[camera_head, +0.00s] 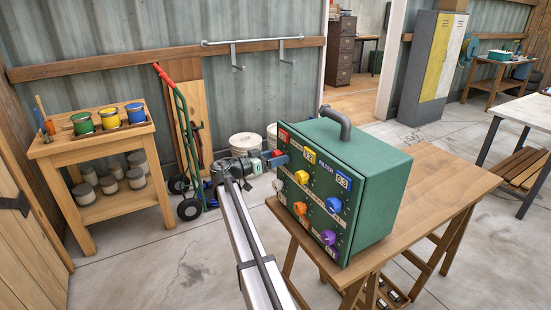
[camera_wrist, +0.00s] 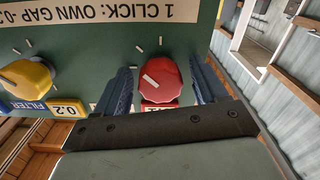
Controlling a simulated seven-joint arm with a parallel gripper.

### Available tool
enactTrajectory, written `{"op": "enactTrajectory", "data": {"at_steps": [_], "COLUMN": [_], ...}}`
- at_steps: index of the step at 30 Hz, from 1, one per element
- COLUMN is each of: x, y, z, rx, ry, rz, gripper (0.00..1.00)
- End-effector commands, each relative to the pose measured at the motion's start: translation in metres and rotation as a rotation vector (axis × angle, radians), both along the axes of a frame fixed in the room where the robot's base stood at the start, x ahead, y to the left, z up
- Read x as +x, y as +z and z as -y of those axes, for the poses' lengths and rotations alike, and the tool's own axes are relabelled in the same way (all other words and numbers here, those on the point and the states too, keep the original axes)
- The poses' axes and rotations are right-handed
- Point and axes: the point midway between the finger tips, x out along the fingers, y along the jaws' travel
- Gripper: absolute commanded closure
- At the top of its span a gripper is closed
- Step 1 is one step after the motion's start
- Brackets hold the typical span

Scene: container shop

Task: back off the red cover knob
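The red cover knob (camera_wrist: 162,84) is on the front of the green box (camera_head: 374,200), below its red label in the head view. In the wrist view the panel appears upside down, and a white mark slants across the knob's face. My gripper (camera_wrist: 160,70) has its two blue fingers on either side of the knob. Gaps show between each finger and the knob, so the fingers are open around it. In the head view my gripper (camera_head: 272,161) reaches the box's upper left front and hides most of the knob.
A yellow knob (camera_wrist: 27,78) sits beside the red one. Blue (camera_head: 333,205), orange (camera_head: 300,209), purple (camera_head: 328,237) and white (camera_head: 281,198) knobs are on the same panel. The box stands on a wooden table (camera_head: 440,200). A shelf with paint pots (camera_head: 108,117) is at left.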

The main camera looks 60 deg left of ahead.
Motion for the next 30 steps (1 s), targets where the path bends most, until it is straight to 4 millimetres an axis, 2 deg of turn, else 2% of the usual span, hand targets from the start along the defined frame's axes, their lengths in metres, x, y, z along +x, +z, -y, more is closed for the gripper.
{"op": "enactTrajectory", "data": {"at_steps": [2, 17, 25, 30], "x": [-0.0002, -0.0004, -0.0004, 0.0], "y": [0.0, 0.0, 0.0, 0.0001], "z": [0.0, -0.0001, 0.0, 0.0001], "rx": [0.0, 0.0, -0.029, -0.111], "ry": [0.0, 0.0, 0.0, 0.001], "rz": [0.0, 0.0, 0.0, 0.001], "gripper": [0.35, 0.83, 0.84, 0.84]}}
